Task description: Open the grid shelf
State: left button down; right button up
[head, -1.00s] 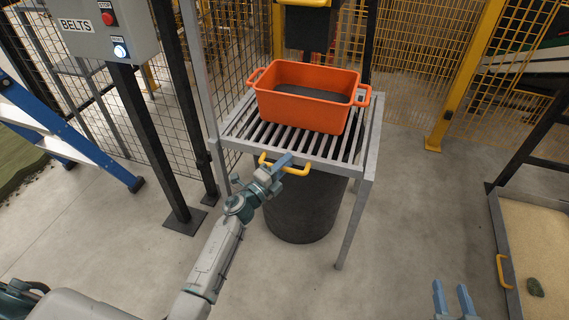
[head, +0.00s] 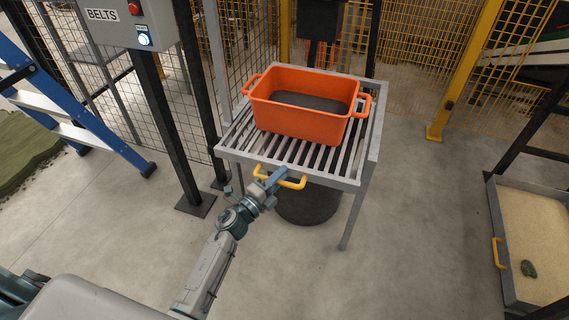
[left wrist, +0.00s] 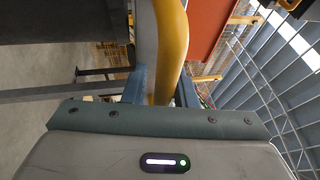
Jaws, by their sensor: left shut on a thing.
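The grid shelf (head: 255,147) is a grey slatted rack on a metal frame with legs, in the middle of the head view. A yellow handle (head: 296,184) sits on its front edge. My left gripper (head: 276,178) is shut on this handle. In the left wrist view the yellow handle (left wrist: 172,45) runs between the two blue fingers. An orange tub (head: 297,121) with dark contents stands upright on the slats. A dark round bin (head: 308,207) stands under the shelf, its upper part hidden. My right gripper is out of view.
A post with a BELTS control box (head: 128,22) and mesh fencing stand left of the shelf. A blue ladder (head: 95,135) is further left. A sand tray (head: 508,265) with a yellow handle lies at right. The floor between is clear.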

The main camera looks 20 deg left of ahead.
pick_arm(q)
jog(key=s, duration=1.6)
jog(key=shift+a+r, duration=0.25)
jog(key=shift+r, duration=0.05)
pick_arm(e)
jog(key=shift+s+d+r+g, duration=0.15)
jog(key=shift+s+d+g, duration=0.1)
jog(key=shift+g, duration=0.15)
pick_arm(q)
jog(key=shift+s, duration=0.1)
jog(key=c, duration=1.4)
grip_release()
jog(key=shift+s, duration=0.1)
jog(key=shift+f, duration=0.15)
